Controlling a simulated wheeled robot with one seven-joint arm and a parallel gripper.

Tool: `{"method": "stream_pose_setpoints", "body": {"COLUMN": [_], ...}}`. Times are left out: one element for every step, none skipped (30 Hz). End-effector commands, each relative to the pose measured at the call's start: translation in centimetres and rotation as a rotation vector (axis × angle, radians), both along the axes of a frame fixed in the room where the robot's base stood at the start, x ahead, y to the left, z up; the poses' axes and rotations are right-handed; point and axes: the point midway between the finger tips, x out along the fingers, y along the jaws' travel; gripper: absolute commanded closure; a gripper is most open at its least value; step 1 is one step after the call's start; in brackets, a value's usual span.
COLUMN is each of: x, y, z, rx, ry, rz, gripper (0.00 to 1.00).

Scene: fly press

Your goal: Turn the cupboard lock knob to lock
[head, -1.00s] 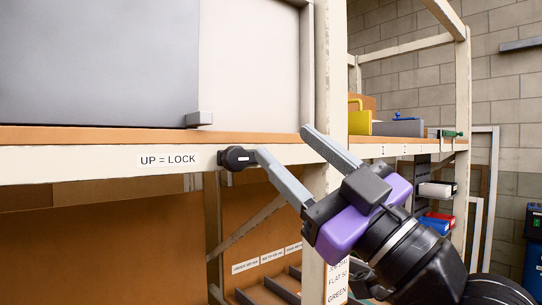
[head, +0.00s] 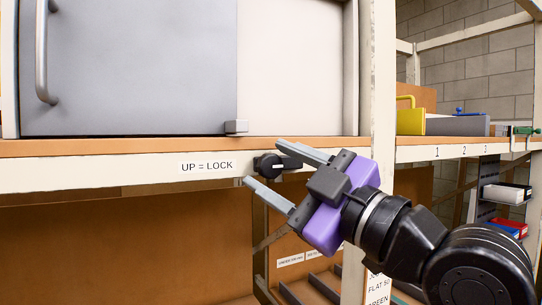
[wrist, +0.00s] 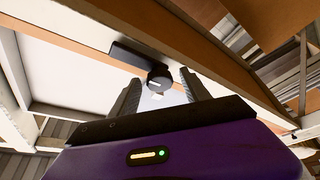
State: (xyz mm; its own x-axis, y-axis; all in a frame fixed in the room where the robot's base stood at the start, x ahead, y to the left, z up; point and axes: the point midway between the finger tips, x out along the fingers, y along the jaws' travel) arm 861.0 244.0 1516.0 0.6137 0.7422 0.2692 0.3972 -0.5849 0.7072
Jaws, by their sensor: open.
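The black lock knob (head: 266,167) sits on the cream front rail just right of the "UP = LOCK" label (head: 207,167). A pale mark on its face lies roughly level. My gripper (head: 264,164) is open, with one finger above the knob and the other below and left of it. In the wrist view the round knob (wrist: 160,78) shows between the open fingertips (wrist: 160,77). I cannot tell whether either finger touches it. The grey cupboard door (head: 140,70) stands above the rail, with a small grey block (head: 236,127) at its lower right corner.
A wooden shelf edge (head: 120,147) runs above the rail. A yellow-handled object (head: 411,121) is on the right-hand shelf. Divided slots (head: 322,284) lie below.

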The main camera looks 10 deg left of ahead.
Motion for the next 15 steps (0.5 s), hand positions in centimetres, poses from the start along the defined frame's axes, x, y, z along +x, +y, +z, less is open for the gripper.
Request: {"method": "stream_pose_setpoints", "body": {"x": [0.31,0.43,0.57,0.65,0.72,0.78,0.8,0.81,0.82,0.81,0.81,0.8,0.8,0.8,0.79], "y": [0.36,0.52,0.69,0.8,0.88,0.94,0.97,0.97,0.97,0.97,0.95,0.95,0.95,0.94,0.94], "z": [0.3,0.34,0.36,0.36,0.36,0.35,0.34,0.33,0.33,0.32,0.32,0.32,0.32,0.33,0.33], "rx": [0.001,0.0,0.0,0.0,0.0,0.0,-0.001,-0.001,0.0,0.0,0.0,0.0,0.0,0.0,0.0], "ry": [0.001,0.0,0.0,0.0,0.0,0.0,-0.001,-0.001,-0.001,-0.001,-0.001,-0.001,-0.001,-0.001,-0.001], "rz": [0.0,0.0,0.0,0.0,0.0,0.0,0.0,0.0,-0.001,-0.001,-0.001,-0.001,-0.001,-0.001,-0.001], "gripper": [0.45,0.45,0.45,0.45,0.45,0.45,0.45,0.45,0.45,0.45,0.45,0.45,0.45,0.51,0.59]}}
